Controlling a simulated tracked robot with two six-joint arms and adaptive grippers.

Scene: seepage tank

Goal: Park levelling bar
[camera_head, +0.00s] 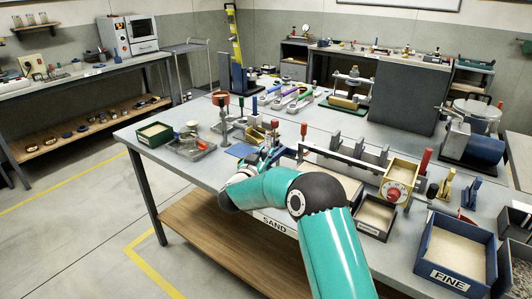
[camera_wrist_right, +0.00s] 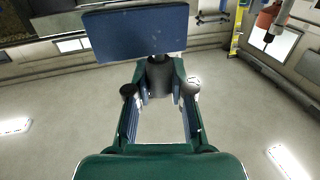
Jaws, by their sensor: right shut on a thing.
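The levelling bar appears to be the flat blue plate (camera_wrist_right: 137,32) with a dark round handle (camera_wrist_right: 158,78) in the right wrist view. My right gripper (camera_wrist_right: 160,92) is shut on that handle, with a finger on each side. In the head view my right gripper (camera_head: 268,148) is over the near part of the table, partly hidden behind my teal wrist. The blue plate shows just left of it (camera_head: 242,150). I cannot tell whether the plate touches anything below. My left gripper is not in view.
A sand tray labelled SAND (camera_head: 275,224) lies beside my right arm, with a long frame and red-dial box (camera_head: 398,183) close by. A clamp stand (camera_head: 224,118) and a green tray (camera_head: 155,133) stand left. A blue FINE bin (camera_head: 432,268) is at the right.

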